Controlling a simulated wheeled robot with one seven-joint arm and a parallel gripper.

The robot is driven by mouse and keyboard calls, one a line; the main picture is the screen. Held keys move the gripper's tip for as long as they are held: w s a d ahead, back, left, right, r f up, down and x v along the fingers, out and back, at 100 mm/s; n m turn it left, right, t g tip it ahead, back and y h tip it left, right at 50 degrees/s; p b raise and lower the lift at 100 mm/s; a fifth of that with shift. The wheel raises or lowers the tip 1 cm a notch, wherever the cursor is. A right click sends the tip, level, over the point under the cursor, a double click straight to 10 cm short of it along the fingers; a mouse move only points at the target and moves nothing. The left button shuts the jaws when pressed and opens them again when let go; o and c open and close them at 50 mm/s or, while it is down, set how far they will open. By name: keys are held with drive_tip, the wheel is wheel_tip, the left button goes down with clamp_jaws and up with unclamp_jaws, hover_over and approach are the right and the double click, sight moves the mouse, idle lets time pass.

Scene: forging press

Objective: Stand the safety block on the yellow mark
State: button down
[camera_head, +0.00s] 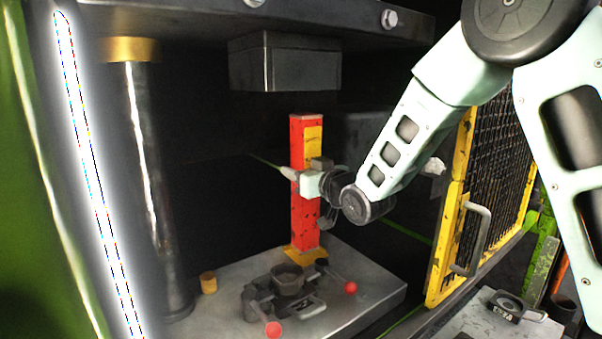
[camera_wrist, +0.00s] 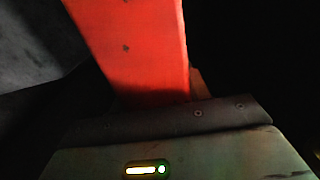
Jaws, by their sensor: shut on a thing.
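The safety block (camera_head: 304,215) is a tall red post with a yellow patch on its upper part. It is upright over the back right part of the press bed. The yellow mark (camera_head: 306,253) shows at the foot of the block, partly covered by it. I cannot tell whether the block's foot touches the bed. My gripper (camera_head: 313,180) is shut on the block at about mid-height, reaching in from the right. In the wrist view the red block (camera_wrist: 140,50) fills the upper middle, close to the gripper; its foot is not visible there.
The press bed (camera_head: 375,295) holds a die with red-knobbed handles (camera_head: 288,278) in front of the block and a small yellow cylinder (camera_head: 208,282) at left. An upper die (camera_head: 285,65) hangs above. A dark column (camera_head: 150,180) stands left; a yellow mesh gate (camera_head: 450,235) stands right.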

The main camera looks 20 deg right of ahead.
drive_tip(key=shift+f, duration=0.75)
drive_tip(key=c, duration=0.7)
unclamp_jaws()
drive_tip(key=shift+s, duration=0.1)
drive_tip(key=b+v, duration=0.5)
drive_tip(key=v, duration=0.7)
